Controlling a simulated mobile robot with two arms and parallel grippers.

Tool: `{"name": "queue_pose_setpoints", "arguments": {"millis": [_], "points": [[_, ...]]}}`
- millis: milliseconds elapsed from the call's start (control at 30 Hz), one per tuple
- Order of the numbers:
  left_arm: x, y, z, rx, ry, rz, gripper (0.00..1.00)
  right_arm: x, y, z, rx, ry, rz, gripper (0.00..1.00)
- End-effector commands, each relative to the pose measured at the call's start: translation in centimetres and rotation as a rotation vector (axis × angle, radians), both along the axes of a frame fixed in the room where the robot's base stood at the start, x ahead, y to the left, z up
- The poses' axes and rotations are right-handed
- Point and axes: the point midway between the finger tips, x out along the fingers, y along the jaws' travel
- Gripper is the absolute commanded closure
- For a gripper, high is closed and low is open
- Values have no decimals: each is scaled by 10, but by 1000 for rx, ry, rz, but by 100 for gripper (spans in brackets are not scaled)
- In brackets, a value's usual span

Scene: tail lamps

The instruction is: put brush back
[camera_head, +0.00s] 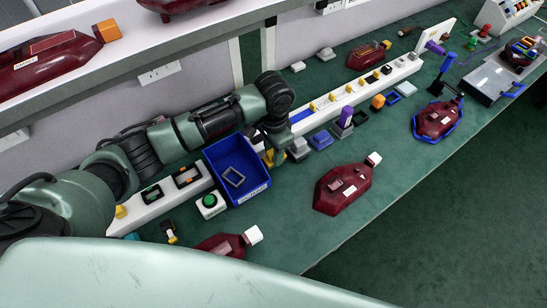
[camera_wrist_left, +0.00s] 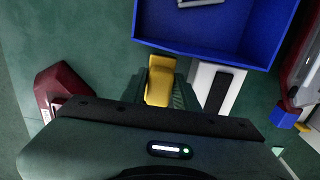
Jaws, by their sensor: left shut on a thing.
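My left gripper (camera_head: 272,157) is low over the green table, just right of the blue bin. It is shut on a yellow piece, likely the brush handle (camera_wrist_left: 160,80), which shows between the fingers in the left wrist view. Only the yellow part shows clearly; I cannot make out bristles. Yellow also shows at the gripper in the head view. I cannot tell whether the held piece touches the table. My right gripper is not in view.
The blue bin (camera_head: 228,150) holds a grey frame. A long white rack (camera_head: 350,97) runs along the back with several small pieces. A dark red lamp (camera_head: 340,190) lies right of the gripper. A green-button box (camera_head: 210,203) stands before the bin. Table between is clear.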

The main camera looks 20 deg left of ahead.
Motion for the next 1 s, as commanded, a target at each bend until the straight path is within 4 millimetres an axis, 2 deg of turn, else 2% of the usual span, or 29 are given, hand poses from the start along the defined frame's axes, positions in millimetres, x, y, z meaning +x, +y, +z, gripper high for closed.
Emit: {"name": "queue_pose_setpoints", "arguments": {"millis": [100,200,633,667,700,733,1000], "points": [[-1,0,-20,1,3,1,100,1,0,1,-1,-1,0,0],[0,0,-30,1,1,0,100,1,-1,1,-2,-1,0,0],[-1,0,-36,0,2,0,100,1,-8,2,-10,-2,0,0],[0,0,-35,1,1,0,62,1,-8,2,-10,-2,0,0],[-1,0,-35,1,1,0,50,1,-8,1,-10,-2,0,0],[-1,0,-35,1,1,0,48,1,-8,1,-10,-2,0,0],[0,0,-35,1,1,0,48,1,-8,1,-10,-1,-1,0]]}}
